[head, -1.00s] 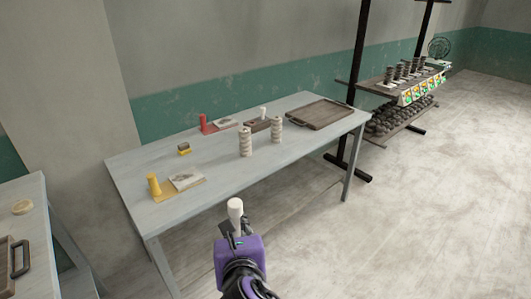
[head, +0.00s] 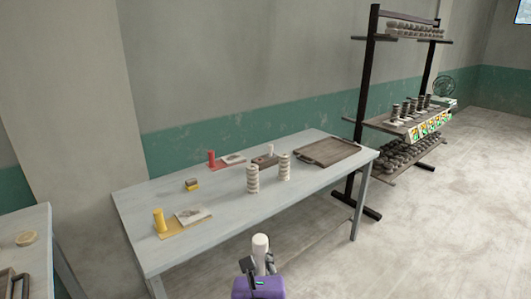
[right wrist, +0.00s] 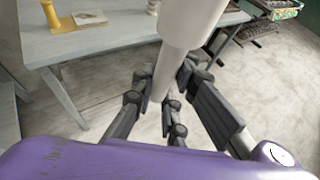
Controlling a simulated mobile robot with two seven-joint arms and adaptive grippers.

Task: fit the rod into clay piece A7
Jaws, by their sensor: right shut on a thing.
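My right gripper (head: 259,264) is shut on a white rod (head: 260,244) and holds it roughly upright in front of the table. In the right wrist view the rod (right wrist: 186,24) stands between the dark fingers. Two stacks of pale ringed pieces, a left one (head: 252,179) and a right one (head: 284,167), stand on the table, apart from the gripper. I see no legible A7 label, so I cannot tell which piece is A7. My left gripper is not in view.
The grey table (head: 215,216) also holds a yellow cylinder (head: 159,219), a red cylinder (head: 211,158), a small yellow-and-dark block (head: 192,185) and a brown tray (head: 328,152). A black-framed rack (head: 366,110) stands right of it. Another table (head: 36,262) is at left. The floor at right is clear.

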